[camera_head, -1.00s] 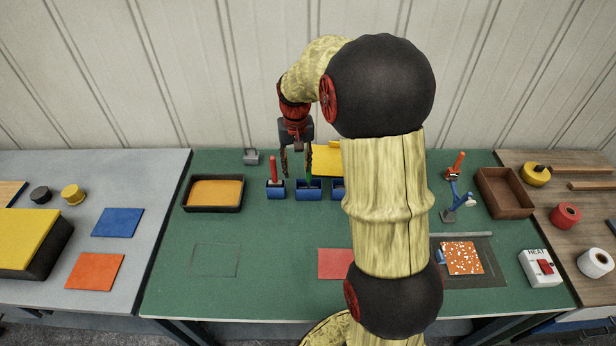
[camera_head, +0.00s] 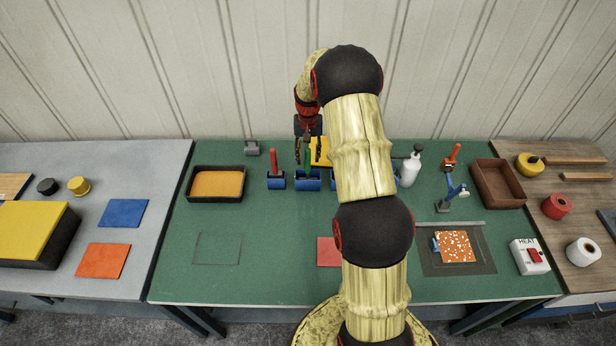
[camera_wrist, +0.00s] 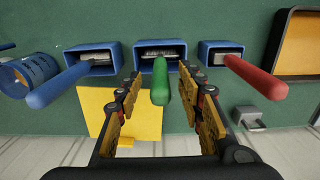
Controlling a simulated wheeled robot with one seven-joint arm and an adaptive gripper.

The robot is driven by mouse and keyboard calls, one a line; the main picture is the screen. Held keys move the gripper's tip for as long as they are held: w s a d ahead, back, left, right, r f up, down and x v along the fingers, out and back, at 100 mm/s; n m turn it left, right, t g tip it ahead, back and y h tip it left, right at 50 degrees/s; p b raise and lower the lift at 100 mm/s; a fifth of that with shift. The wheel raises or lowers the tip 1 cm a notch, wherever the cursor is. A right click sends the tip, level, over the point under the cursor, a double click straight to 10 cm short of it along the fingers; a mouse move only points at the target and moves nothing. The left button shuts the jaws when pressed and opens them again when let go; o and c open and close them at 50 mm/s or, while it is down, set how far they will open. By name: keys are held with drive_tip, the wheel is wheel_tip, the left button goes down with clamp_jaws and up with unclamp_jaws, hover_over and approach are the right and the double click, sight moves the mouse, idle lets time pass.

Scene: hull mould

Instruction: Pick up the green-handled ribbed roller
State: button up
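The green-handled roller stands in the middle blue holder (camera_head: 307,182), its green handle (camera_wrist: 160,82) pointing up toward the wrist camera. Its roller end is mostly hidden inside the holder (camera_wrist: 178,43). My gripper (camera_wrist: 160,76) is open, with one finger on each side of the green handle. Gaps show between handle and fingers, and nothing is gripped. In the head view my gripper (camera_head: 303,152) is above the holder row, partly masked by my arm.
A red-handled tool (camera_wrist: 255,76) and a blue-handled tool (camera_wrist: 58,84) stand in the neighbouring blue holders, close beside my fingers. A blue slotted cylinder (camera_wrist: 30,76) lies beyond the blue handle. The green table's front left is clear.

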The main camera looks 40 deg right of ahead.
sight(308, 162)
wheel_tip(308, 162, down, 4)
drive_tip(key=shift+r, duration=0.1)
drive_tip(key=shift+c, duration=1.4)
clamp_jaws()
